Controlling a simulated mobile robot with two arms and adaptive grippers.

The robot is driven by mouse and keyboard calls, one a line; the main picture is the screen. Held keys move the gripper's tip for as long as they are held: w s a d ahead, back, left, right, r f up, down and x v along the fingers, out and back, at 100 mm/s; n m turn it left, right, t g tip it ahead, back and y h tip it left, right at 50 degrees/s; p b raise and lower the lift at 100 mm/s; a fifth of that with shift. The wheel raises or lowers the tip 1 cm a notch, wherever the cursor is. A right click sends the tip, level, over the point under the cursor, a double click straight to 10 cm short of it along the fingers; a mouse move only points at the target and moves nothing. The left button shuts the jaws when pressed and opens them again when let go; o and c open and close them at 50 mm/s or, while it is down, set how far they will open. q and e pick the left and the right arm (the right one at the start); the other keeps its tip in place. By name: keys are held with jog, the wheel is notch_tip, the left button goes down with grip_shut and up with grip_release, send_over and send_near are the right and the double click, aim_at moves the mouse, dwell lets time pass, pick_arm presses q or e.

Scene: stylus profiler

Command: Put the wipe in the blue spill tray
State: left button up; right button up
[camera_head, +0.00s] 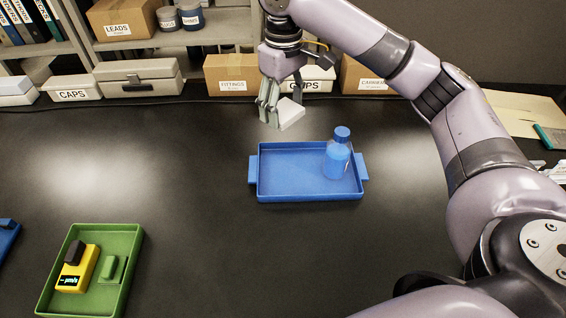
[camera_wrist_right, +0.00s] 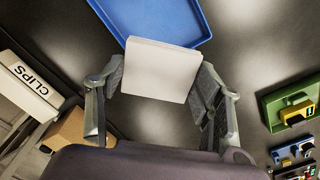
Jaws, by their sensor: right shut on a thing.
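My right gripper (camera_head: 282,108) is shut on the wipe (camera_head: 291,114), a flat white square. It holds the wipe above the dark bench, behind the back left part of the blue spill tray (camera_head: 262,181). In the right wrist view the wipe (camera_wrist_right: 160,70) sits between the two fingers of the gripper (camera_wrist_right: 160,90), and the tray (camera_wrist_right: 190,22) shows just beyond it. A clear bottle with blue liquid and a blue cap (camera_head: 338,158) stands upright in the right part of the tray. The left part of the tray is bare. My left gripper is not in view.
A green tray (camera_head: 128,240) with a yellow device (camera_head: 78,268) lies at the front left. Part of another blue object (camera_head: 7,238) shows at the left edge. Boxes and shelves (camera_head: 230,73) line the back. The bench between the trays is clear.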

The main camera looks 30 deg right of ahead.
jog(key=p, duration=0.2)
send_over(285, 173)
notch_tip(285, 173, down, 14)
jog(key=shift+r, duration=0.1)
jog(key=shift+f, duration=2.55)
jog(key=shift+f, duration=0.1)
jog(key=o, duration=1.7)
jog(key=shift+r, duration=0.55)
notch_tip(285, 173, up, 11)
jog(key=shift+r+b, duration=0.1)
jog(key=shift+b, duration=0.9)
